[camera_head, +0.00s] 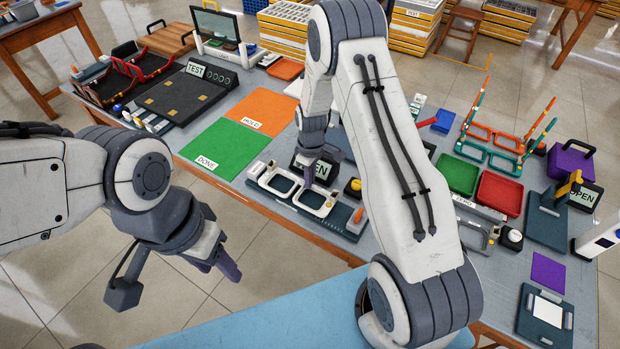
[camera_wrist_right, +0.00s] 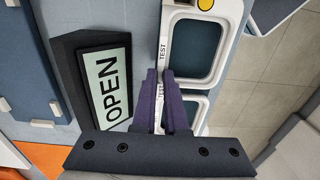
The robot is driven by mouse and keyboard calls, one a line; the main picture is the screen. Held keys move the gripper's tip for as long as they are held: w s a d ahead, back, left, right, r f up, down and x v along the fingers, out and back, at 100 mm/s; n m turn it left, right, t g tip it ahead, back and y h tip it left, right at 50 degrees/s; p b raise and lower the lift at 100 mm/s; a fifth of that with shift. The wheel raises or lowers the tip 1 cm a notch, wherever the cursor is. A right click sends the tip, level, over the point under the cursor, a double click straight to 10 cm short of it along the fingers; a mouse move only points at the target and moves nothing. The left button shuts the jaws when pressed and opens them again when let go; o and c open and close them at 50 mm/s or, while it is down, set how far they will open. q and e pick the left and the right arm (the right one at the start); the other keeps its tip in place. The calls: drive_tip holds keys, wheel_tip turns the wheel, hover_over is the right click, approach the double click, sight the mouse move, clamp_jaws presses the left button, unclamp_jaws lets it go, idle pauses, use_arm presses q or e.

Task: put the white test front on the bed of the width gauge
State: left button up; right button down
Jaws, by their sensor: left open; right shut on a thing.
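The white test front (camera_head: 325,210), a two-lens frame marked TEST, is near the table's front edge in the head view. The front lies over a grey device (camera_head: 346,226) with an orange knob, which looks like the width gauge. I cannot tell whether the front touches its bed, which is mostly covered. My left gripper (camera_head: 222,268) is open and empty, off the table's front edge.
A black OPEN sign (camera_wrist_right: 105,82) stands close beside my right fingers. A yellow-topped knob (camera_head: 353,187) is near the front's right end. Green DONE (camera_head: 222,145) and orange HOLD (camera_head: 258,112) mats lie bare to the left. Red (camera_head: 500,194) and green (camera_head: 457,174) trays are to the right.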

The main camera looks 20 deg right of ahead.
drive_tip(key=shift+f+b, duration=0.35)
drive_tip(key=shift+f, duration=0.25)
drive_tip(key=c, duration=0.9)
unclamp_jaws()
wheel_tip(320, 180, up, 11)
drive_tip(key=shift+d+f+b, duration=0.1)
drive_tip(key=shift+f+b, duration=0.1)
drive_tip(key=shift+b, duration=0.4)
